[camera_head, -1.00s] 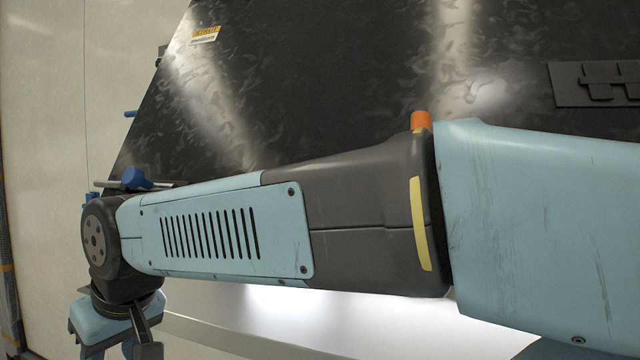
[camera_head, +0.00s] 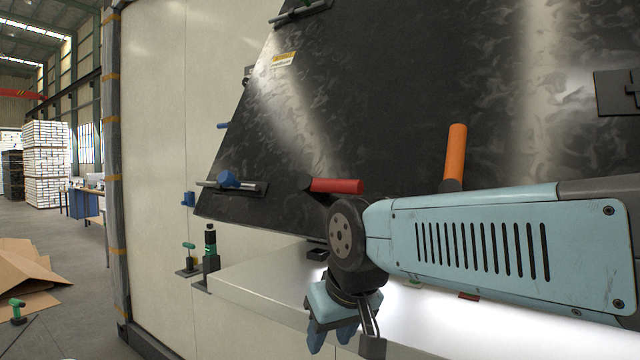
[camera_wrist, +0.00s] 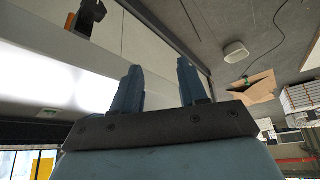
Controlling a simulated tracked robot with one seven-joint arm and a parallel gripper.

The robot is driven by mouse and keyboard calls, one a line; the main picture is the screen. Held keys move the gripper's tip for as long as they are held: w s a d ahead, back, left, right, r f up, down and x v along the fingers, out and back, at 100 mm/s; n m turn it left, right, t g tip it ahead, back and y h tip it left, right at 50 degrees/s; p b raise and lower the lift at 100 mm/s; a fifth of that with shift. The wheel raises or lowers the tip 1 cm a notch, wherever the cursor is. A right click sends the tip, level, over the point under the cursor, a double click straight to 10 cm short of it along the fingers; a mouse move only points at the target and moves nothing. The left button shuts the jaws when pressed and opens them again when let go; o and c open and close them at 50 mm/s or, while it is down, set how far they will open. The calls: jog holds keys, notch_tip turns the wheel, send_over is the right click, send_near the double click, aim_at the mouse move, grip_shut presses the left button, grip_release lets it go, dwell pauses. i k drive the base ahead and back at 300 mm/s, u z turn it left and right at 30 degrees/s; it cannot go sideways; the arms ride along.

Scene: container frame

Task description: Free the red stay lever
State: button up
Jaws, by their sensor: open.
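The red stay lever (camera_head: 336,186) shows in the head view as a short red grip with a dark end, lying near the lower edge of the large dark tilted panel (camera_head: 400,90). My gripper (camera_head: 333,340) hangs below it and lower in the picture, in front of the white ledge, apart from the lever. Its two blue fingers point down and are parted with nothing between them. They also show in the wrist view (camera_wrist: 160,88), empty. My arm hides part of the panel's lower edge to the right of the lever.
An orange handle (camera_head: 456,153) stands upright behind my arm. A blue-knobbed latch (camera_head: 228,180) sits at the panel's lower left corner. Green-handled clamps (camera_head: 210,250) stand by the white ledge (camera_head: 250,290). Cardboard (camera_head: 30,270) lies on the floor at left, where there is open room.

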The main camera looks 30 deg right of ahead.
aim_at(319, 189)
jog(key=k, duration=1.65)
jog(key=u, duration=0.55)
jog(key=i, duration=0.8)
jog(key=z, duration=0.2)
